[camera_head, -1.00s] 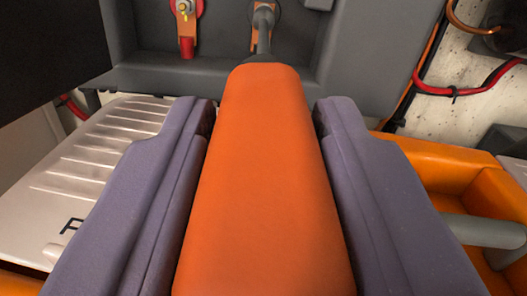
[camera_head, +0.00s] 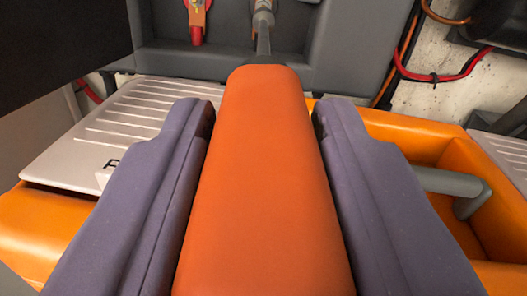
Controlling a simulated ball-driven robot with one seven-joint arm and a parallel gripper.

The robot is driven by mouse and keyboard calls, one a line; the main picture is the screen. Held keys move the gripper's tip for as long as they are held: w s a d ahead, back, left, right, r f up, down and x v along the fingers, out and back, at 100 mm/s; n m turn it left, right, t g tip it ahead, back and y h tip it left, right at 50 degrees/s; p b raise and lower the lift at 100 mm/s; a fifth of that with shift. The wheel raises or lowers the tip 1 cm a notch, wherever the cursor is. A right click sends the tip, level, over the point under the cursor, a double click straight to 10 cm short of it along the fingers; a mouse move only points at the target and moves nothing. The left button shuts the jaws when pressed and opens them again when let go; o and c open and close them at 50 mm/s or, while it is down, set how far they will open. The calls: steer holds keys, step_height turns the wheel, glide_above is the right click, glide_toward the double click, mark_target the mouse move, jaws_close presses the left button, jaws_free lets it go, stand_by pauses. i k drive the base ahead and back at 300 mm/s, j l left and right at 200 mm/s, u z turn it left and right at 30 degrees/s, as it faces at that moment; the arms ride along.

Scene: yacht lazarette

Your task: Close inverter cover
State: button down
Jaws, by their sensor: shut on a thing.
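My gripper (camera_head: 262,108) has two purple-grey padded fingers, one on each side of an orange tool handle (camera_head: 262,180), and is shut on it. The handle points away from me, and a grey metal shaft (camera_head: 264,38) runs from its far end to the grey housing at the back. Whether the shaft's tip touches anything is hard to tell. The grey housing (camera_head: 345,50) has an orange-and-red terminal lug (camera_head: 196,18) at its upper left. I cannot clearly pick out an inverter cover. A dark flat panel (camera_head: 60,40) fills the upper left.
A ribbed silver plate (camera_head: 125,125) lies over orange material (camera_head: 35,225) at left. At right is an orange walled frame (camera_head: 410,130) with a grey bar (camera_head: 450,185). Red cable (camera_head: 445,75) runs along the pale wall at upper right.

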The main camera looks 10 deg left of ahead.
mark_target(46, 46)
steer(key=k+l, duration=0.2)
steer(key=k, duration=0.3)
steer(key=k+l, duration=0.2)
steer(key=k, duration=0.25)
